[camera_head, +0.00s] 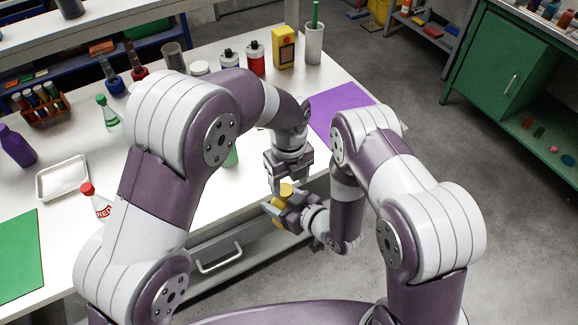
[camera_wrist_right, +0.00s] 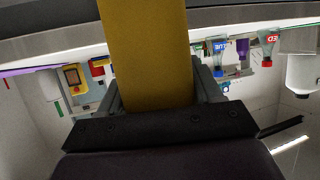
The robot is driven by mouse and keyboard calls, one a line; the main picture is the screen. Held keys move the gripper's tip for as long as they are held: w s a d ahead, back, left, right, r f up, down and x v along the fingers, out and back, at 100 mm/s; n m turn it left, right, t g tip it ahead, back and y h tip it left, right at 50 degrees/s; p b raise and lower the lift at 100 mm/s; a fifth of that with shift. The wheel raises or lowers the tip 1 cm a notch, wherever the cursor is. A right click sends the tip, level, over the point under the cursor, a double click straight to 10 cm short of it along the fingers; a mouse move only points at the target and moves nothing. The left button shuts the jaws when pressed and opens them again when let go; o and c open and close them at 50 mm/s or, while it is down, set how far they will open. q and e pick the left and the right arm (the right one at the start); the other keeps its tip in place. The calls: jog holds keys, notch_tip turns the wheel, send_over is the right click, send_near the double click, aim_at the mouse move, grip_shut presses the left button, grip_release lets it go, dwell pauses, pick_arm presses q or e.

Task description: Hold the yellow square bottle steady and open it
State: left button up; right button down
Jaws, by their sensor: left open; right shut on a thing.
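The yellow square bottle (camera_head: 273,214) is in my right gripper (camera_head: 287,209), at the front edge of the white table. In the right wrist view the bottle (camera_wrist_right: 147,55) fills the space between the fingers, with its far end out of frame. My left gripper (camera_head: 285,179) is open and points down just above the bottle. A yellow part shows right under its fingers. I cannot tell whether it touches the bottle, and the cap cannot be made out.
The white table (camera_head: 215,188) carries a purple mat (camera_head: 338,106), a white tray (camera_head: 62,178), a red-capped flask (camera_head: 98,203), a yellow box (camera_head: 284,47) and several bottles towards the back. A drawer handle (camera_head: 219,258) is below the front edge. Open floor lies to the right.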

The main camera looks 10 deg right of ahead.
pick_arm(q)
notch_tip(320, 180, down, 2)
jog(key=shift+f, duration=0.1)
jog(key=shift+d, duration=0.1)
jog(key=c, duration=1.1)
jog(key=n, duration=0.3)
jog(key=shift+w+d+r, duration=0.15)
jog(key=shift+w+r, duration=0.05)
jog(key=shift+r, duration=0.05)
